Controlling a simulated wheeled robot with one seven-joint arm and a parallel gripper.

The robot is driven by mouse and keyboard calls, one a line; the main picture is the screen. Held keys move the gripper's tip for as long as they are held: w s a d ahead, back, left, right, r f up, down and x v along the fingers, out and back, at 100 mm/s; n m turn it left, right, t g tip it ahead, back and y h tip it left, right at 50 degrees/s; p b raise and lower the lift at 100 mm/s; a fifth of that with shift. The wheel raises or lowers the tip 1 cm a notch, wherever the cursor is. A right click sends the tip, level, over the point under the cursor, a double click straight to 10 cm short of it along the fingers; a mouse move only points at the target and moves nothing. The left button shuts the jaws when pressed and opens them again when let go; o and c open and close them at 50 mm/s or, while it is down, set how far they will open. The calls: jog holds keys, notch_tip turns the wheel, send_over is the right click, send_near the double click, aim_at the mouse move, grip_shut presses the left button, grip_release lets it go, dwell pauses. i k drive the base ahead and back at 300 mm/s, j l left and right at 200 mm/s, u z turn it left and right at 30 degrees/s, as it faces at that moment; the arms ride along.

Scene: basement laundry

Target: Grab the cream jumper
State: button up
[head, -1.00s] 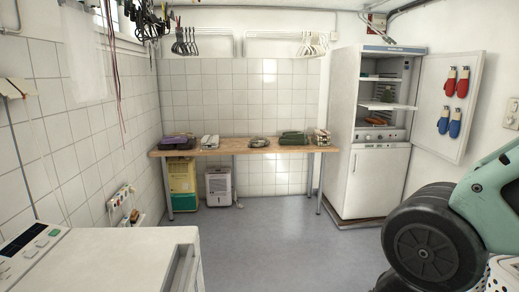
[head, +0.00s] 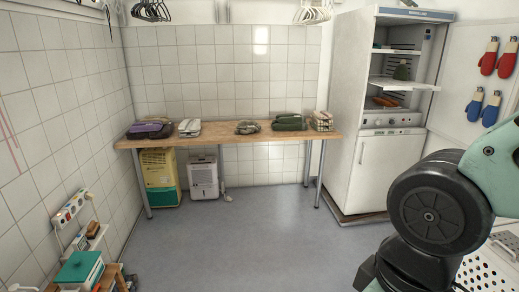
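A pale, whitish folded garment (head: 189,127) lies on the wooden table against the back wall, left of its middle. It may be the cream jumper; it is too small to tell for sure. A wire basket (head: 322,122) at the table's right end holds something pale that I cannot make out. My arm shows at the right edge of the head view, well short of the table, but my gripper is out of view.
The wooden table (head: 225,134) also bears a purple and dark folded pile (head: 150,128), a grey bundle (head: 248,128) and a dark green folded pile (head: 290,122). Two appliances stand beneath. An open white cabinet (head: 385,150) stands at right. The grey floor (head: 250,235) ahead is clear.

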aim_at(248, 126)
jog(key=i, duration=2)
jog(key=i+u, duration=0.15)
jog(key=i, duration=0.45)
jog(key=i+l+u, duration=0.1)
jog(key=i, duration=0.45)
jog(key=i+l+u, duration=0.15)
jog(key=i, duration=0.4)
jog(key=i+l+u, duration=0.35)
jog(key=i+u, duration=0.15)
jog(key=i+l+u, duration=0.5)
